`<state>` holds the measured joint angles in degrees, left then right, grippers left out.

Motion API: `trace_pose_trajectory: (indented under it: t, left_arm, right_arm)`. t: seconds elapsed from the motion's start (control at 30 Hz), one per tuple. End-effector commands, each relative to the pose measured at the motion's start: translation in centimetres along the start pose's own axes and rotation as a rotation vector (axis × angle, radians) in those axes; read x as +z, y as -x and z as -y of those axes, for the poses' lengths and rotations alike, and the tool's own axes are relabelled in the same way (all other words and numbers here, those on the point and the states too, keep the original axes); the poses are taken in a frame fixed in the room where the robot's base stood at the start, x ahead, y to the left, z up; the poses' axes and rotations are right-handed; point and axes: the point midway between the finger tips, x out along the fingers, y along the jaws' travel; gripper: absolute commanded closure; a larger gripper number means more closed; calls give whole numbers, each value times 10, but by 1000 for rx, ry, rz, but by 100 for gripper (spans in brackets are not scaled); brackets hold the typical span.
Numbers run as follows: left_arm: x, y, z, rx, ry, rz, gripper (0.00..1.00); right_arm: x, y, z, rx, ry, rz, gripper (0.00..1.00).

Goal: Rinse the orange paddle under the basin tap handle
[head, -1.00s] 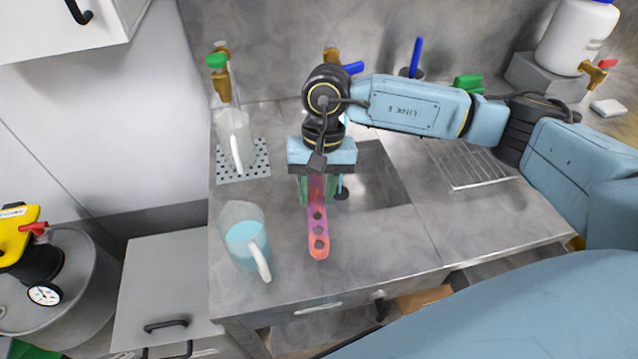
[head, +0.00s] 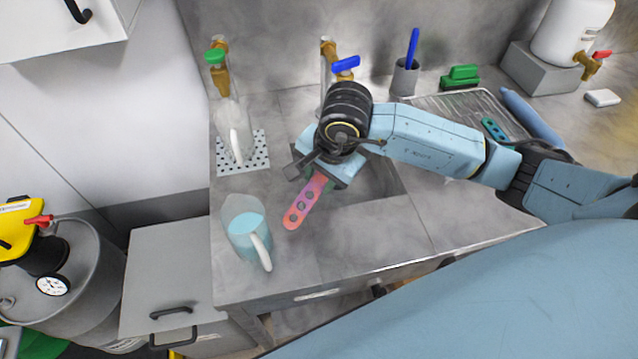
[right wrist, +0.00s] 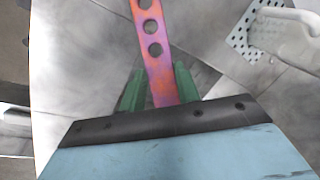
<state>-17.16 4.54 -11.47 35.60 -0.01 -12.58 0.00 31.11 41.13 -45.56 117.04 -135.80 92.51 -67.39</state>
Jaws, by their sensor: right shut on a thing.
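The orange paddle (head: 305,202), pinkish-orange with several holes, is held by my right gripper (head: 323,178) above the counter at the front left of the sink basin (head: 385,182). In the right wrist view the paddle (right wrist: 156,55) sticks out from between the green fingers of my right gripper (right wrist: 160,90), which is shut on it. The tap with the blue handle (head: 345,66) stands behind the basin, beyond the gripper; its spout is partly hidden by my arm. Water flow cannot be made out. My left gripper is not in view.
A jug of blue liquid (head: 246,235) stands at the front left of the counter. A clear jug (head: 233,130) stands on a perforated mat under the green-handled tap (head: 216,62). A drying rack (head: 450,110) with a teal paddle (head: 494,130) lies right of the basin.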

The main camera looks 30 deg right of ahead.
Motion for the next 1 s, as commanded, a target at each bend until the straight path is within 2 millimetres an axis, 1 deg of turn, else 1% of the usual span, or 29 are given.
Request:
trace_pose_trajectory:
  t: [0.7, 0.8, 1.0]
  left_arm:
    - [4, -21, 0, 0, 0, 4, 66]
    - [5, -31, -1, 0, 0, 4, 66]
    - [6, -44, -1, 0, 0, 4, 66]
  right_arm:
    - [-61, -26, 30, -2, -1, 1, 91]
    - [-70, -31, 33, -2, 0, -1, 91]
    - [-85, -36, 40, -1, 1, 0, 91]
